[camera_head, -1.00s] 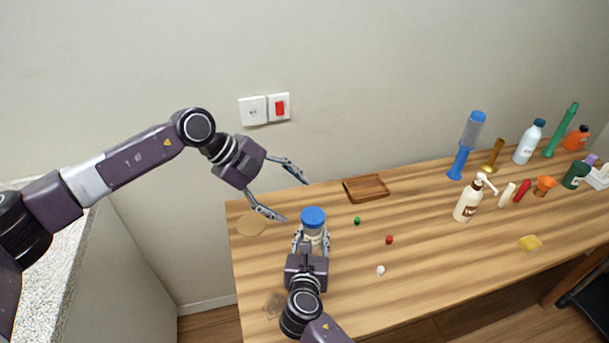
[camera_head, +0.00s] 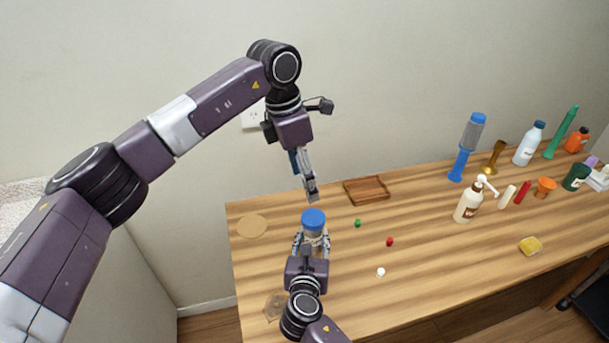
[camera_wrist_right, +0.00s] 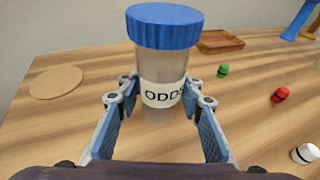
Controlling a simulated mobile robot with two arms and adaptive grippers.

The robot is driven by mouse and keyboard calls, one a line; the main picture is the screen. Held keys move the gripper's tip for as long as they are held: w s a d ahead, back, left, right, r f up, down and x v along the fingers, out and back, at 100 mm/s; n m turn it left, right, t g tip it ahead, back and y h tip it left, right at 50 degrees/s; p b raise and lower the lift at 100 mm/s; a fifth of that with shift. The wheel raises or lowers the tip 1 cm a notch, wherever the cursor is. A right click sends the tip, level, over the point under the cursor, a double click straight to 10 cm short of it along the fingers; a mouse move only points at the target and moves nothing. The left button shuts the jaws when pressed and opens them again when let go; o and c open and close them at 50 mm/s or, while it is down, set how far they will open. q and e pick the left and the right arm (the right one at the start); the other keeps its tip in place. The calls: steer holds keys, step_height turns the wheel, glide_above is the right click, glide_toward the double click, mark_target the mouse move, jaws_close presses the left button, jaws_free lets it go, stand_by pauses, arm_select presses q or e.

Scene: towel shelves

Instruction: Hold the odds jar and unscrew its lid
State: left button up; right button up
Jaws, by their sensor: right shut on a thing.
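The odds jar (camera_head: 314,238) stands upright near the table's front left, with a blue lid (camera_head: 313,219) on top. In the right wrist view the jar (camera_wrist_right: 163,68) is clear with a white label partly reading "ODDS", and the ribbed blue lid (camera_wrist_right: 164,28) sits on it. My right gripper (camera_head: 313,244) is shut on the jar's body, below the lid, one finger on each side. My left gripper (camera_head: 312,198) hangs pointing down just above and behind the lid, apart from it. Its fingers are seen edge-on, so their gap is unclear.
A wooden tray (camera_head: 367,190) lies behind and right of the jar. Green (camera_head: 358,223), red (camera_head: 390,242) and white (camera_head: 381,272) small pieces lie to the right. A round tan disc (camera_head: 252,226) is at left. A pump bottle (camera_head: 466,206) and several containers stand farther right.

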mark_target(313, 217)
arm_select(q)
steer(key=shift+m, duration=0.9)
steer(key=f, duration=0.3)
steer(key=d+f, duration=0.1)
steer(key=f, duration=0.3)
steer(key=d+f, duration=0.1)
steer(key=f, duration=0.3)
steer(key=shift+w+f, duration=0.1)
steer(key=shift+f, duration=0.05)
steer(key=shift+a, duration=0.1)
steer(key=shift+c, duration=0.3)
steer(key=c, duration=1.2)
steer(key=shift+o, duration=0.2)
steer(key=shift+c, duration=0.9)
steer(key=n, duration=0.4)
steer(key=shift+t+y, duration=0.3)
steer(key=shift+y, duration=0.1)
steer(key=shift+n, duration=1)
